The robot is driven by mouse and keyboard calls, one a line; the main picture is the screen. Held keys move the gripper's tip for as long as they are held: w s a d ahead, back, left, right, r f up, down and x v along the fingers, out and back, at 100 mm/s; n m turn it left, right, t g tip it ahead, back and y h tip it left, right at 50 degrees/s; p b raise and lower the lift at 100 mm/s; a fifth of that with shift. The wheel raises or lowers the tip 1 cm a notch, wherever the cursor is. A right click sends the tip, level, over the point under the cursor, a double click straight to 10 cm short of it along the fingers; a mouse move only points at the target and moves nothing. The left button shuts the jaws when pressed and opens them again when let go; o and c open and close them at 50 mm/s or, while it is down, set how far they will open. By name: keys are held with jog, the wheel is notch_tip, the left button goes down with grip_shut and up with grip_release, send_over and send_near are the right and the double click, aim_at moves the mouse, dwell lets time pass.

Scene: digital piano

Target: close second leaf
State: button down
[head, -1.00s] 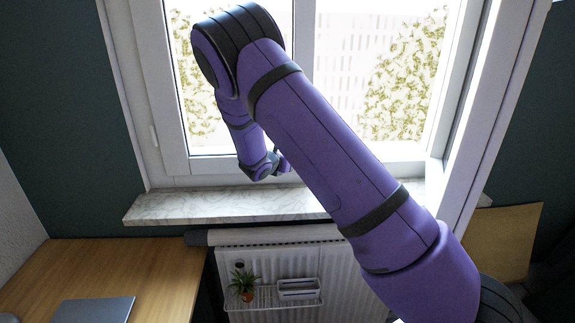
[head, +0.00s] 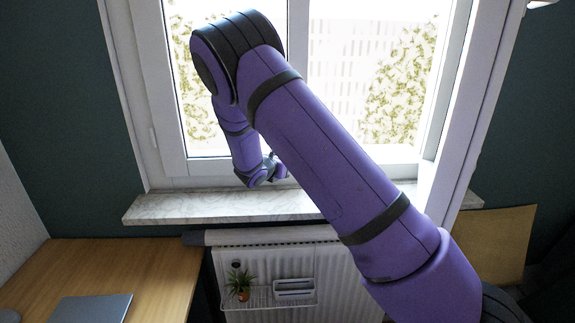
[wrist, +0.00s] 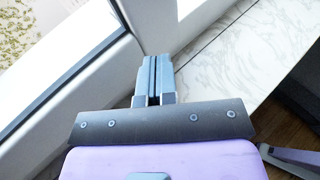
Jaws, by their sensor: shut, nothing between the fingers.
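The window's right leaf (head: 484,110) stands open into the room in the head view. It shows nearly edge-on as a tall white strip whose lower end crosses in front of the marble sill. The left leaf (head: 172,120) looks flush with its frame. My gripper (head: 277,170) is low by the middle of the window, just above the sill, well left of the open leaf's strip. In the wrist view my gripper (wrist: 155,60) is shut and empty, its fingertips close to a white frame corner; whether they touch it is unclear.
The marble sill (head: 170,207) runs under the window, with a radiator (head: 345,270) below. A small potted plant (head: 240,283) stands on the radiator's shelf. A wooden desk (head: 160,265) with a laptop (head: 92,308) is at the lower left. A brown panel (head: 500,240) leans at right.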

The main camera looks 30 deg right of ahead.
jog(key=s+a+r, duration=0.3)
jog(key=s+a, duration=0.1)
jog(key=s, duration=0.5)
jog(key=s+d+r+m+g+y, duration=0.2)
jog(key=s+r+m+g, duration=0.1)
jog(key=s+r+m, duration=0.5)
jog(key=s+d+r+m+g+y, duration=0.3)
jog(key=s+r+m, duration=0.25)
jog(key=s, duration=0.35)
jog(key=s+a+r+m+t+y, duration=0.1)
jog(key=s+a+r+m+y, duration=0.1)
jog(key=s, duration=0.4)
jog(key=s+a+r+m+t+y, duration=0.1)
jog(key=s+a+r+m+y, duration=0.2)
jog(key=s+m, duration=0.2)
jog(key=s+a+r+m+t+y, duration=0.1)
jog(key=s+a+r+m+y, duration=0.1)
jog(key=s, duration=0.7)
jog(key=shift+s+a+r+m+t+y, duration=0.2)
jog(key=shift+a+r+m+t+y, duration=0.15)
jog(key=shift+a+r+m, duration=0.35)
